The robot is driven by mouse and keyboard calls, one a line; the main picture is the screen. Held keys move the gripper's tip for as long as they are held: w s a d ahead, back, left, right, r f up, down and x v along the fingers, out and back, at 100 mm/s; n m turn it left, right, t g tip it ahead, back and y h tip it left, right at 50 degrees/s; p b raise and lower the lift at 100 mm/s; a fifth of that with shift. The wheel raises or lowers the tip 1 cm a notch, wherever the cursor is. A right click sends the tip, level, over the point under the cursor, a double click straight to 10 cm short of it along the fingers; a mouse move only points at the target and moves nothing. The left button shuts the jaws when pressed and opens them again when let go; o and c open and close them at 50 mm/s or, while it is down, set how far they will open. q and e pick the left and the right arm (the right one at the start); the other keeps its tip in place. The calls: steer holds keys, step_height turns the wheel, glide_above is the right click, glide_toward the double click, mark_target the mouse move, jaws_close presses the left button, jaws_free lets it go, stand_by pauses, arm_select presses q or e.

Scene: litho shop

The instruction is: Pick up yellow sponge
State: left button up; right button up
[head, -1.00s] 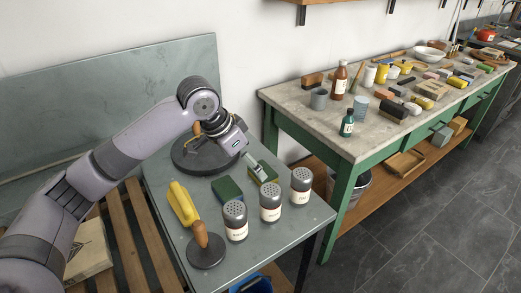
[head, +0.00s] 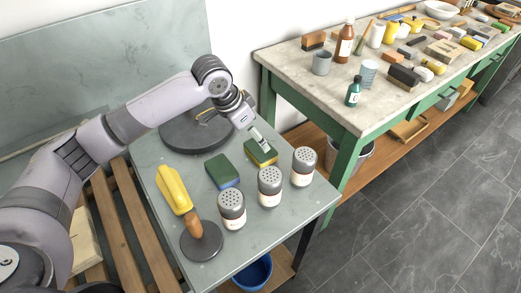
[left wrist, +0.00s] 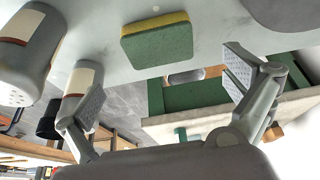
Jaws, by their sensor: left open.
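The yellow sponge (head: 263,158) has a green face and a yellow layer, and lies flat on the grey-green slab table (head: 265,220), between a blue-and-green sponge (head: 222,171) and a shaker. My left gripper (head: 261,139) is over it in the head view, hiding part of its top. In the left wrist view the sponge (left wrist: 157,44) shows whole, ahead of the open fingers of my left gripper (left wrist: 165,90). Nothing is between the fingers, and they look apart from the sponge. My right gripper is not in view.
Several shakers (head: 270,188) stand close in front of the sponge. A dark round disc (head: 185,137) is behind. A cluttered green workbench (head: 345,120) stands right.

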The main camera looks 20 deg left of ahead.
mark_target(259, 149)
arm_select(q)
steer(key=x, duration=0.7)
steer(key=shift+f+p, duration=0.2)
steer(key=shift+p, duration=0.1)
steer(key=shift+s+a, duration=0.1)
steer(key=c, duration=0.7)
